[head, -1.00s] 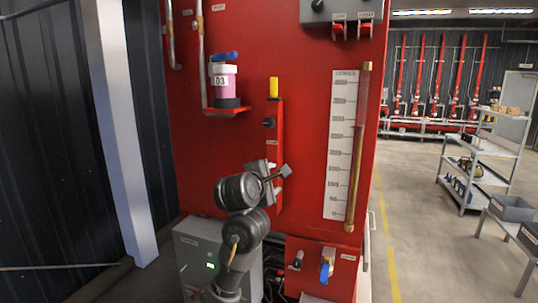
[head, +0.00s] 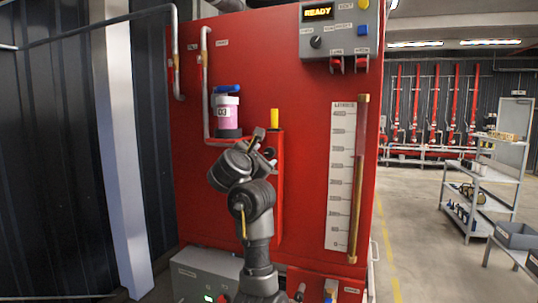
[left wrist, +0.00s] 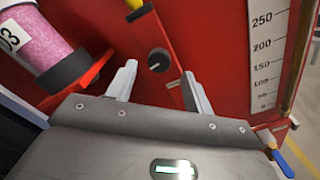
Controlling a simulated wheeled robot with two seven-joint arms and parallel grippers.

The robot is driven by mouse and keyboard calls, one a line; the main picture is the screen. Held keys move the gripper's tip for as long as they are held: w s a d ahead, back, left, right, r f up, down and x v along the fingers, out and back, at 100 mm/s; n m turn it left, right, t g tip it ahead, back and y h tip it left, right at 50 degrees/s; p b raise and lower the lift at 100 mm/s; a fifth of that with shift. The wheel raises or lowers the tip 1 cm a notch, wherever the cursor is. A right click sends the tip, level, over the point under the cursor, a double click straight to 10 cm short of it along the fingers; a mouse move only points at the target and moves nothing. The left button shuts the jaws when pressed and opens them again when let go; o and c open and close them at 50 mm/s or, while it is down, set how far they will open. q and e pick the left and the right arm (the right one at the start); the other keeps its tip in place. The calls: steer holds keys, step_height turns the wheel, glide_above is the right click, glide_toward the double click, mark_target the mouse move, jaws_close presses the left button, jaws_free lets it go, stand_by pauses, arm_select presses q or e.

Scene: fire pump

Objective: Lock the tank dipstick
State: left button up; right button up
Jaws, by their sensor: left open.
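The tank dipstick has a yellow handle (head: 275,119) that sticks up from a red vertical tube (head: 279,190) on the red panel. In the left wrist view, the bottom of the yellow handle (left wrist: 136,10) shows at the top. A round black knob (left wrist: 158,60) with a pale mark sits on the tube just below it. My left gripper (head: 266,143) is in front of the tube, just below the handle, and hides the knob in the head view. In the left wrist view, its two fingers (left wrist: 160,88) are apart and empty, with the knob beyond and between them. My right gripper is out of view.
A pink canister (head: 227,117) with a blue top stands on a red shelf left of the tube. A white level scale (head: 342,175) and brass tube (head: 357,180) are to the right. A grey control box (head: 340,32) reads READY. A grey cabinet (head: 205,272) stands low.

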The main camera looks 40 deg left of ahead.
mark_target(269, 153)
arm_select(q)
steer(key=shift+p+x, duration=0.35)
steer(key=shift+x, duration=2.35)
steer(key=shift+c, duration=0.2)
steer(key=c, duration=0.9)
